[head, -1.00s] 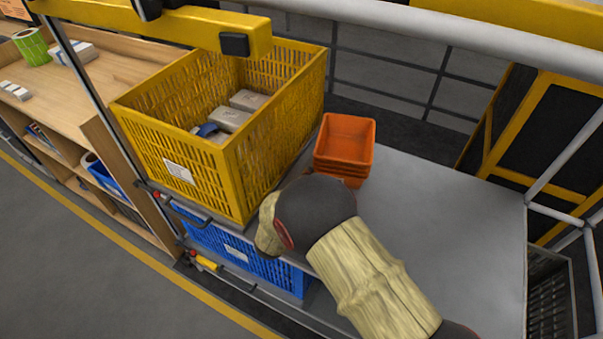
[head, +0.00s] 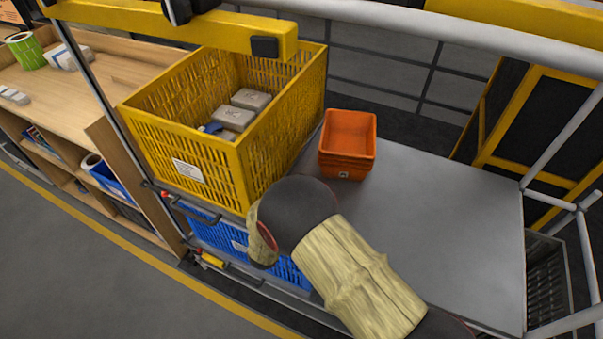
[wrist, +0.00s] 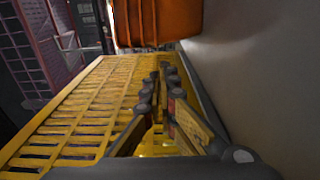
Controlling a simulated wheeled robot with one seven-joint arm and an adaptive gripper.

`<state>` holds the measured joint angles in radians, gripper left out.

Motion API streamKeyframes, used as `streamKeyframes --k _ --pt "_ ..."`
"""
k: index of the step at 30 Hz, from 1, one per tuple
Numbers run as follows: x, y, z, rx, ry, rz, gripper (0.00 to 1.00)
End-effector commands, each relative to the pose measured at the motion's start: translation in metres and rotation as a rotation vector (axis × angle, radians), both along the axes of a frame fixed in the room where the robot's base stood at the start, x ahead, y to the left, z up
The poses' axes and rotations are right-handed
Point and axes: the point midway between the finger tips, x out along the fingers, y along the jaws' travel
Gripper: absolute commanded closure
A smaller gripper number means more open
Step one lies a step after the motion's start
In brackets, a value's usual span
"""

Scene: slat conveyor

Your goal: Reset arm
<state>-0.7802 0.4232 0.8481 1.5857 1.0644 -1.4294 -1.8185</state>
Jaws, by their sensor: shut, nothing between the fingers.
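My gripper (wrist: 167,72) shows in the wrist view with its fingers shut and nothing held between them. The slatted wall of the yellow crate (wrist: 75,125) fills the view beside and below the fingers; I cannot tell whether they touch it. In the head view, my tan-sleeved arm reaches in from the bottom right, and the gripper itself is out of sight. The yellow crate (head: 205,175) stands left of the arm, with several grey packages (head: 235,117) and a blue item inside.
A stack of orange bins (head: 346,160) stands on the grey table (head: 450,200), right of the crate; it also shows in the wrist view (wrist: 158,20). A blue crate (head: 222,236) sits below. A wooden shelf (head: 110,85) is at left. The table's right side is clear.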

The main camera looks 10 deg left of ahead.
Motion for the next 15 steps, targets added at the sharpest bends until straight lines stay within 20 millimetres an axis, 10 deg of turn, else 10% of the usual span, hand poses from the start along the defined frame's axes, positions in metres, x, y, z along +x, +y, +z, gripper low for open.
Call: streamKeyframes --k 15 --pt "-0.06 0.017 0.0 -0.001 0.0 0.002 1.0"
